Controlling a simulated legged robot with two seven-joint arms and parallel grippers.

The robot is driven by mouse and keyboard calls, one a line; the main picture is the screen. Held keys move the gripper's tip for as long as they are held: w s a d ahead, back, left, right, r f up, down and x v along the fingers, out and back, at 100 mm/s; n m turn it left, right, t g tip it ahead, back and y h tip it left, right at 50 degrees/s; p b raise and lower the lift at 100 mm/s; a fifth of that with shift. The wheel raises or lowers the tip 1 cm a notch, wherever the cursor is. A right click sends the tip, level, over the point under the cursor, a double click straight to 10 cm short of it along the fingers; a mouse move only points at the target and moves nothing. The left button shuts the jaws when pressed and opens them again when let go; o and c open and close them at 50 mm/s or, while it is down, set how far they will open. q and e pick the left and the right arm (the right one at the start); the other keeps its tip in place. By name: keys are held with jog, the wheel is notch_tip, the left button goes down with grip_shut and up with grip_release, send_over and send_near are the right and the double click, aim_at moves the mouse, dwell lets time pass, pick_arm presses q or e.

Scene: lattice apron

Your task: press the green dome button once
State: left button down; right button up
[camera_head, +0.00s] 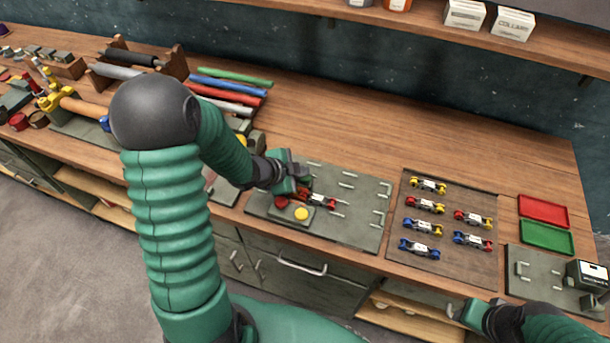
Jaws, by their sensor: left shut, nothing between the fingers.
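A small button box (291,217) sits at the front left of a grey-green plate (345,233) on the bench. A red button (281,202) and a yellow dome button (301,214) show on it. I cannot make out a green dome button apart from the green parts of my gripper. My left gripper (291,186) is shut and empty, right at the back of the button box and covering part of it. I cannot tell if it touches anything. My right gripper (466,310) is at the lower right, in front of the bench, far from the buttons.
A small red toy car (319,201) lies on the plate beside the button box. Several toy cars stand on a brown board (480,195) to the right. Red (543,209) and green (546,237) trays lie farther right. Coloured rolls (232,77) lie behind my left arm.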

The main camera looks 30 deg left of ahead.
aim_at(302, 178)
pick_arm(q)
jog(key=shift+f+b, duration=0.55)
jog(key=shift+f, duration=0.2)
dwell(0.3)
jog(key=shift+r+p, duration=1.35)
notch_tip(302, 178, up, 5)
jog(key=p, duration=0.5)
jog(key=shift+r, duration=0.15)
